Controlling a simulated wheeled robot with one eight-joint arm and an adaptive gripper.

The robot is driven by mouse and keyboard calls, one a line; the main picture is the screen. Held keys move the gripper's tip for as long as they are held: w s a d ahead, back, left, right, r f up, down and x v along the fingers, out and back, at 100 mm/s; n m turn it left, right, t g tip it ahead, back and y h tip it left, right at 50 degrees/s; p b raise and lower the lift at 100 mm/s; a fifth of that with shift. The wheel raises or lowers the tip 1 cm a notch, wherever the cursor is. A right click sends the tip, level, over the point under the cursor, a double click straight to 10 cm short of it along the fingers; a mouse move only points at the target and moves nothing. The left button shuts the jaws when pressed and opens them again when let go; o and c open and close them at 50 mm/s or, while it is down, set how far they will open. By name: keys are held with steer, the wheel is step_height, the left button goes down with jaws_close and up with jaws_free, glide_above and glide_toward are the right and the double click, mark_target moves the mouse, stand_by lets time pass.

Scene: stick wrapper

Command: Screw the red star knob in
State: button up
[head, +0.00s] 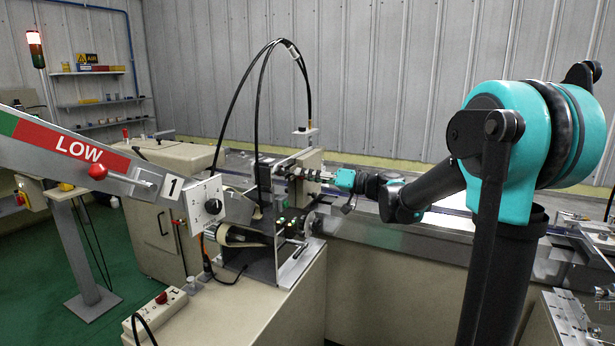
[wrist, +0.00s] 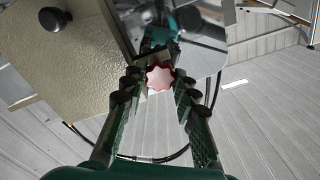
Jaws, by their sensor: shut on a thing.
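The red star knob (wrist: 159,77) shows in the wrist view between my fingertips, with its lobed face toward the camera. My gripper (wrist: 157,82) has one dark ridged finger on each side of it and is shut on it. In the head view my gripper (head: 312,175) reaches left to the beige box on the wrapper machine. There the star knob is too small or hidden to make out. I cannot tell how deep its thread sits.
A beige box (wrist: 82,62) with a black round knob (wrist: 54,19) is close beside my fingers. A black cable loop (head: 262,85) rises over the machine. The LOW lever (head: 75,150) with a red ball and a control box (head: 212,206) stand at left.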

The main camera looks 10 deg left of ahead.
steer(key=m, duration=1)
steer(key=o, duration=1)
steer(key=shift+c, duration=0.2)
